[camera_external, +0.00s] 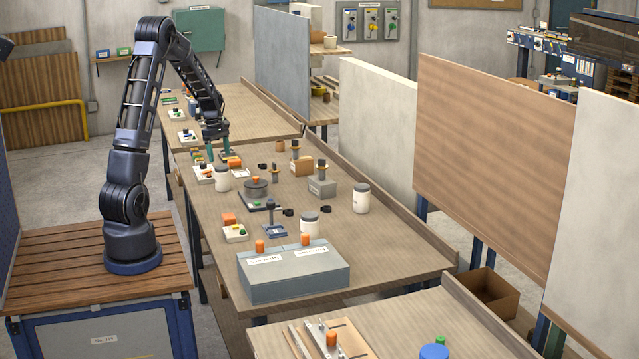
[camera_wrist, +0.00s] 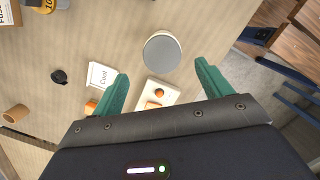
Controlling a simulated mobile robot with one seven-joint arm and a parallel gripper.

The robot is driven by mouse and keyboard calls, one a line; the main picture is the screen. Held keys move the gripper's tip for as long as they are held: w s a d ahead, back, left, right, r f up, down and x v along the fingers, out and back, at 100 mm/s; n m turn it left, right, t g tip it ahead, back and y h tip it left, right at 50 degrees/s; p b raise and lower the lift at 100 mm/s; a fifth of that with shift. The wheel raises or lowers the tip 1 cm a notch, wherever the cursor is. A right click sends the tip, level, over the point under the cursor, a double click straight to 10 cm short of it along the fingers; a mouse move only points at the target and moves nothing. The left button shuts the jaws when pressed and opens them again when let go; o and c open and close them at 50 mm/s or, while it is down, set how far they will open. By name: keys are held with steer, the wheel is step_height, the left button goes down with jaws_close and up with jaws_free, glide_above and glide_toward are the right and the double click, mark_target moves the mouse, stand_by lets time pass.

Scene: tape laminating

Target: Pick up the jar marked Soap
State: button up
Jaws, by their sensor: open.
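Several white jars with grey lids stand on the middle table: one at the left (camera_external: 222,180), one at the right back (camera_external: 361,199) and one nearer the front (camera_external: 309,225). Their labels are too small to read, so I cannot tell which is marked Soap. My gripper (camera_external: 217,155), with green fingers, points down above the table's far left part, close to the left jar. In the wrist view my gripper (camera_wrist: 162,72) is open and empty. A round grey jar lid (camera_wrist: 161,53) lies just ahead of the gap between the fingertips; its label is hidden from above.
A round dark grey device (camera_external: 256,188) stands right of the left jar. A large grey box (camera_external: 292,275) fills the table's front.

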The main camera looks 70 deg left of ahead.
mark_target(222, 167)
steer(key=shift+w+d+f, duration=0.1)
steer(key=shift+d+f, duration=0.1)
steer(key=shift+f, duration=1.05)
steer(key=shift+w+d+f, duration=0.1)
steer(key=shift+d+f, duration=0.15)
steer(key=shift+f, duration=1)
steer(key=shift+w+d+f, duration=0.1)
steer(key=shift+d+f, duration=0.1)
steer(key=shift+f, duration=1.05)
steer(key=c, duration=1.2)
steer(key=shift+c, duration=0.2)
steer(key=shift+r, duration=0.15)
